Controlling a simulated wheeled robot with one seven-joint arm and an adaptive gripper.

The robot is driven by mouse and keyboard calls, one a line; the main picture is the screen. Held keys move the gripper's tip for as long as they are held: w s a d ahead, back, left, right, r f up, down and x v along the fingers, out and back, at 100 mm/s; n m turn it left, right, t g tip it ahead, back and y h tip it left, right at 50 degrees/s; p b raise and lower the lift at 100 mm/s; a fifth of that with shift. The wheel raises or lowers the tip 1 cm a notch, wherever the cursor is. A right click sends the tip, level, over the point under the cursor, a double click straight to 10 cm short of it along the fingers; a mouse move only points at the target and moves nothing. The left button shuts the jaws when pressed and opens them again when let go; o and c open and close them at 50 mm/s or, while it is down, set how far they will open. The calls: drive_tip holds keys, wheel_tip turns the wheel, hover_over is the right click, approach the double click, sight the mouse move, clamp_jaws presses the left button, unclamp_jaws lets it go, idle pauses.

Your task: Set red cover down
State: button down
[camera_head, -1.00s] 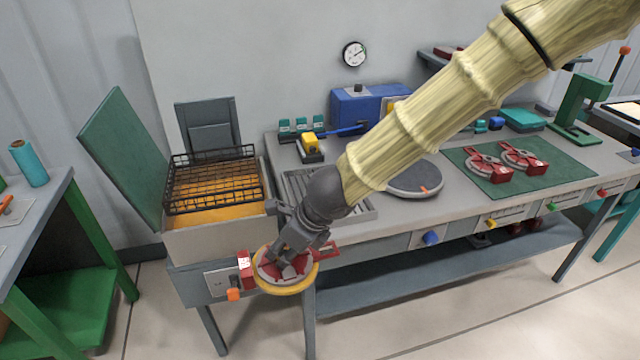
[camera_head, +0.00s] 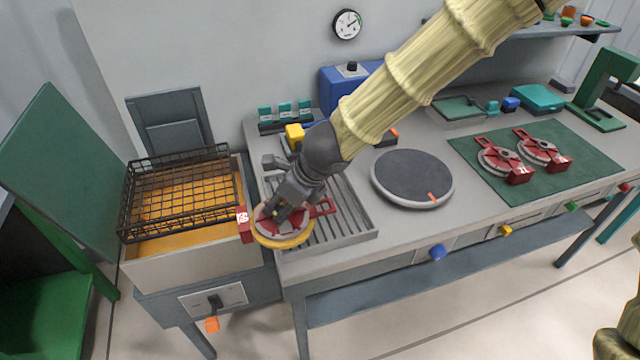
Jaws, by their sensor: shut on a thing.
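My gripper (camera_head: 277,212) is shut on a red cover (camera_head: 268,226). The cover is round and red, with a yellow lower ring, a red handle arm to the right and a red block marked with white characters at its left. I see it in front of the left end of the grey slatted tray (camera_head: 345,236), at the bench's left front edge. It overlaps the tray in the picture; I cannot tell whether it touches. My gripper hides part of its top.
A tub of orange liquid with a black wire basket (camera_head: 180,190) stands at left. A dark round turntable (camera_head: 412,176) is right of the tray. Two similar red covers (camera_head: 505,160) (camera_head: 543,149) lie on a green mat (camera_head: 590,163). A blue box (camera_head: 345,85) stands behind.

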drive_tip(key=w+d+f+p, duration=0.1)
drive_tip(key=w+d+p, duration=0.7)
drive_tip(key=w+p, duration=0.2)
drive_tip(key=shift+w, duration=0.2)
drive_tip(key=shift+w+d, duration=0.1)
drive_tip(key=shift+d, duration=0.05)
drive_tip(key=f+b, duration=0.1)
drive_tip(key=f, duration=0.1)
drive_tip(key=f+b, duration=0.1)
drive_tip(key=shift+w+d+f+b, duration=0.2)
drive_tip(key=shift+w+f+b, duration=0.05)
drive_tip(key=shift+f+b, duration=0.1)
idle(0.5)
drive_tip(key=c, duration=1)
unclamp_jaws()
drive_tip(key=shift+s+f, duration=0.1)
